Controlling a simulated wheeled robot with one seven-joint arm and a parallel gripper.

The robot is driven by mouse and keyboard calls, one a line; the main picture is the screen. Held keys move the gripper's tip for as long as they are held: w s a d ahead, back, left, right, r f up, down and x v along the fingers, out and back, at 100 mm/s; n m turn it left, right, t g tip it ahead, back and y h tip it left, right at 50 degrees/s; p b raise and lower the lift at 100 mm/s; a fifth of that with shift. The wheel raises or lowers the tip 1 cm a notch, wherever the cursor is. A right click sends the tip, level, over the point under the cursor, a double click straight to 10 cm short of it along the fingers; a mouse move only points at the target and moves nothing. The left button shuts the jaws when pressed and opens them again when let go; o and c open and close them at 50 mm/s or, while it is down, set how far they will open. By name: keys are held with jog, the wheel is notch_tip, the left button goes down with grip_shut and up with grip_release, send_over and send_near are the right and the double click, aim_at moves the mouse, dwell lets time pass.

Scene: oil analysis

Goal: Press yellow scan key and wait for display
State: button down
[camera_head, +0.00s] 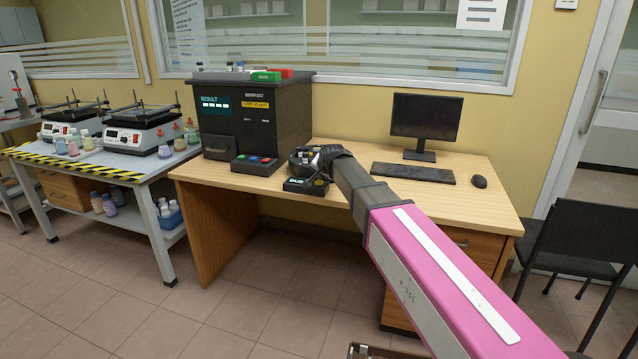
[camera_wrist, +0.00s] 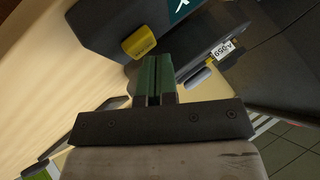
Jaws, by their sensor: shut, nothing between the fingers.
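A small dark scanner (camera_head: 306,187) sits near the front edge of the wooden desk. Its yellow scan key (camera_head: 320,182) is on its right side, and its small teal display is on the left, with text too small to read. In the wrist view the yellow scan key (camera_wrist: 142,42) is large, and part of the teal display (camera_wrist: 182,8) with a white mark shows at the top edge. My gripper (camera_wrist: 154,60) is shut and empty, its green fingertips right beside the key. I cannot tell whether they touch it. A pale label (camera_wrist: 228,48) reading roughly "A059" is to the right.
A dark analyser box (camera_head: 256,125) with a "RESULT" screen stands left of the scanner. A monitor (camera_head: 425,118), keyboard (camera_head: 413,173) and mouse (camera_head: 479,181) are to the right. A side bench (camera_head: 105,157) with instruments stands at the left, and a black chair at the right.

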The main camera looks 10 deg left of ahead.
aim_at(321, 181)
jog(key=shift+r, duration=0.55)
jog(key=shift+r, duration=2.5)
